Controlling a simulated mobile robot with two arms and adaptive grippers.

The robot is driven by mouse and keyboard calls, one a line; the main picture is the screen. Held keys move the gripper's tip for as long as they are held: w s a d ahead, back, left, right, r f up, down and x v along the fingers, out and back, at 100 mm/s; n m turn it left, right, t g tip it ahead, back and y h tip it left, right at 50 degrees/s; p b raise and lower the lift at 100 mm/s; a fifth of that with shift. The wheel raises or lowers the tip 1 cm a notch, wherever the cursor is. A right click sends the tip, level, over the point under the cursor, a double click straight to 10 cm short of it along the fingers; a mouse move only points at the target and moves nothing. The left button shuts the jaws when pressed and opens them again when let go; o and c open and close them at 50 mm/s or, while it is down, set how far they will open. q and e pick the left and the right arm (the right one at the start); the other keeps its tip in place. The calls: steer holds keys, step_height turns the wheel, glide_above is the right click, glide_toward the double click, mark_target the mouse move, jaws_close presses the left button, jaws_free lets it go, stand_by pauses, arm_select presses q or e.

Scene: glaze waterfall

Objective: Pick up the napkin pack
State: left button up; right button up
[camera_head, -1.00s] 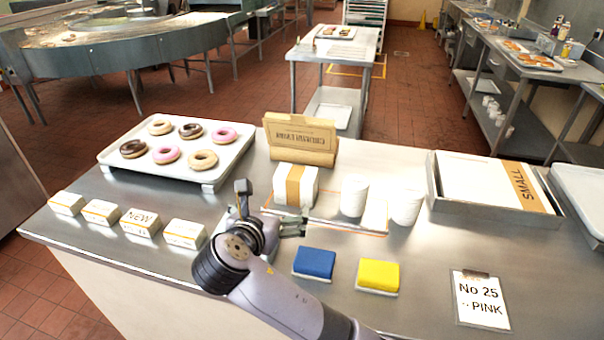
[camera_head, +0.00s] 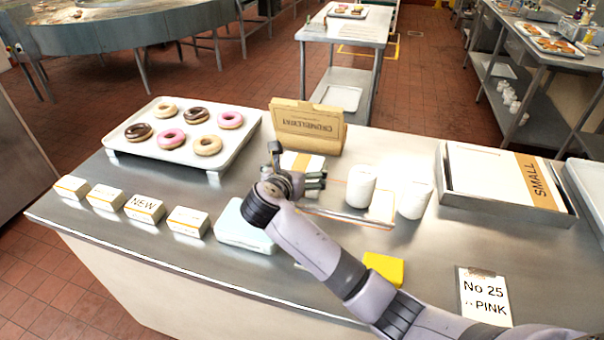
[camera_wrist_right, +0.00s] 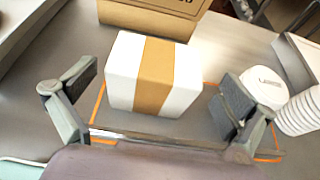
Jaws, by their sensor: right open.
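The napkin pack (camera_head: 306,162) is a white block with a tan band, standing on the steel counter behind my right gripper, which partly hides it in the head view. In the right wrist view the napkin pack (camera_wrist_right: 153,75) shows almost whole, inside an orange outline on the counter. My right gripper (camera_head: 300,177) is open and empty. In the right wrist view its fingers (camera_wrist_right: 160,92) are spread wide, one to each side of the pack's near part, with gaps between them and the pack. My left gripper is not in view.
A cardboard box (camera_head: 308,127) stands close behind the pack. White cups (camera_head: 361,187) stand to its right. A donut tray (camera_head: 165,157) is at the left, small cartons (camera_head: 144,208) at the front left. A pale blue box (camera_head: 240,228) and yellow sponge (camera_head: 384,267) lie nearer.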

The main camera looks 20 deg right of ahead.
mark_target(301, 163)
steer(key=p+x, duration=0.1)
steer(key=x, duration=0.4)
steer(key=shift+w+f, duration=0.1)
steer(key=shift+w, duration=0.1)
steer(key=shift+s, duration=0.1)
steer(key=shift+c, duration=0.5)
steer(key=c, duration=0.8)
steer(key=shift+c, duration=0.3)
